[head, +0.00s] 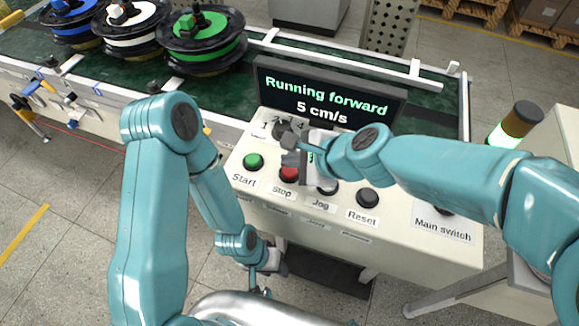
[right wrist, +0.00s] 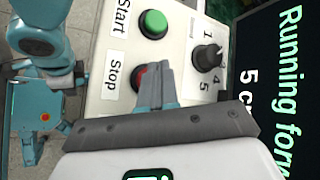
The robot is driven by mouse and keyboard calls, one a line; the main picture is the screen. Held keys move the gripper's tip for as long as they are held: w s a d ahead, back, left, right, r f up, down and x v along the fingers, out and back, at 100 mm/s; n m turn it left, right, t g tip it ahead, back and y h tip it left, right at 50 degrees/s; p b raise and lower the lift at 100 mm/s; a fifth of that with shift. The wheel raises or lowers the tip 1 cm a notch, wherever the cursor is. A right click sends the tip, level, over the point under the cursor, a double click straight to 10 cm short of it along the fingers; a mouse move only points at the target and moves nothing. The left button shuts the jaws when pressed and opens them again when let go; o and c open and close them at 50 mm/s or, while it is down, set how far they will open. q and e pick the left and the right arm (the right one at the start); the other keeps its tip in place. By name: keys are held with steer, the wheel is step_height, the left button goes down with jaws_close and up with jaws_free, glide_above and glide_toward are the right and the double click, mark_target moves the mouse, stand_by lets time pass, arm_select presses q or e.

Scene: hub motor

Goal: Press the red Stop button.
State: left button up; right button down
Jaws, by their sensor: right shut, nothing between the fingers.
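My right gripper (head: 291,158) is shut and empty, just over the Stop button's upper edge. In the right wrist view its closed fingertips (right wrist: 158,76) cover part of the red button (right wrist: 138,77); I cannot tell whether they touch. My left gripper (head: 264,287) hangs low in front of the panel, small and partly hidden, its jaws unclear.
The display (head: 325,98) reads "Running forward 5 cm/s". A black selector knob (head: 283,130) stands close above the right gripper. The Reset button (head: 367,197) is to the right. Spools (head: 204,42) stand on the green conveyor (head: 110,66) behind. A signal lamp (head: 515,122) is at right.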

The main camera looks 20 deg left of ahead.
mark_target(293, 172)
steer(key=shift+f, duration=0.15)
stand_by(0.8)
steer(key=shift+f+b, duration=0.3)
steer(key=shift+b, duration=0.05)
steer(key=shift+f+b, duration=0.6)
stand_by(0.5)
steer(key=shift+r, duration=0.15)
steer(key=shift+r+p, duration=0.9)
steer(key=shift+p, duration=0.1)
step_height(293, 172, up, 5)
steer(key=p, duration=0.5)
steer(key=shift+r, duration=0.1)
